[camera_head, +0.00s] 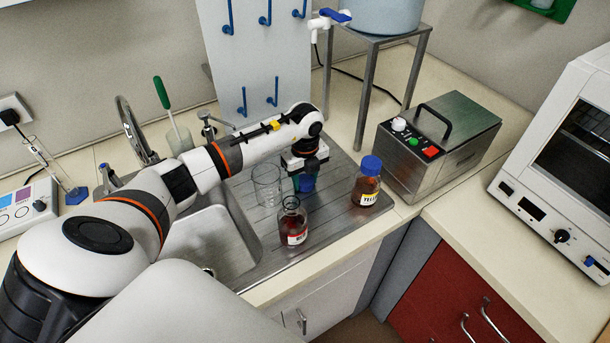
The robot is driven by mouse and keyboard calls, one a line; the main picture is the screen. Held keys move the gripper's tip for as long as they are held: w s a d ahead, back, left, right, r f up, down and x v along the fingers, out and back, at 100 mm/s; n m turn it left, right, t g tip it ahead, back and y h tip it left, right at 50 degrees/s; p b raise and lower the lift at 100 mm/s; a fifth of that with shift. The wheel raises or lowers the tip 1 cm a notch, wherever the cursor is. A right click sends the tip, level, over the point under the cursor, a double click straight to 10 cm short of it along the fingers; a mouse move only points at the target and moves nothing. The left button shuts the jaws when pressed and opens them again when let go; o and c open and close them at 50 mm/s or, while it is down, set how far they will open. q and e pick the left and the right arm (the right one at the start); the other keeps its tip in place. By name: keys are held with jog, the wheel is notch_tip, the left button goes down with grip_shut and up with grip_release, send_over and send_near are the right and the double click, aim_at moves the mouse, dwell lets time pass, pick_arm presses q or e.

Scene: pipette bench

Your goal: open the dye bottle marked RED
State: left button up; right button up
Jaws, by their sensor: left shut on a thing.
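The dye bottle with the red label (292,226) stands upright on the steel drainboard. It is brown glass with dark red content, and its neck is bare, with no cap on it. My left gripper (305,182) is shut on a blue cap (307,184), just behind and slightly right of the bottle's mouth, apart from it. The fingers partly hide the cap. A second brown bottle with a yellow label (367,184) stands to the right with its blue cap on. My right gripper is not in view.
A clear glass beaker (266,184) stands left of my gripper, close behind the open bottle. The sink basin (212,240) lies to the left. A steel bath with a handle (440,140) and a metal stand (371,75) are to the right and behind. The front drainboard is clear.

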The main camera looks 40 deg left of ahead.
pick_arm(q)
jog(key=shift+f, duration=0.1)
jog(key=shift+f, duration=0.15)
jog(key=o, duration=1.1)
